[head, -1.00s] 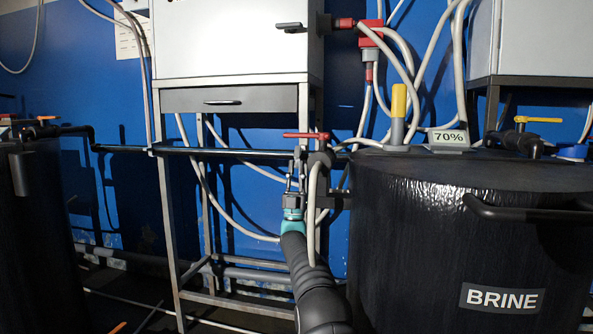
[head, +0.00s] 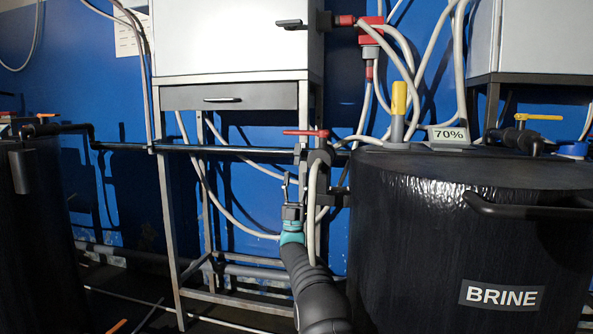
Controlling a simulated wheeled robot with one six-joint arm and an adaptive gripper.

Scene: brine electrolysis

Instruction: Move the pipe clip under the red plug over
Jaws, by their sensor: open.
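A red plug (head: 345,21) sits at the end of a pale cable beside the white cabinet, with a red box (head: 371,33) to its right. A red-handled valve (head: 305,133) sits lower, on the black horizontal pipe (head: 230,151). Dark fittings (head: 301,152) hang at the pipe below the red handle; I cannot clearly tell the pipe clip among them. My gripper (head: 292,190) is open, pointing up just below these fittings and left of the brine tank. It appears empty. Its fingers are small and dark against the background.
The black brine tank (head: 410,240) with a side handle (head: 525,208) stands close on the right. Loose pale hoses (head: 313,205) hang just right of my gripper. A metal stand (head: 168,220) is on the left. Another dark tank (head: 45,240) stands far left.

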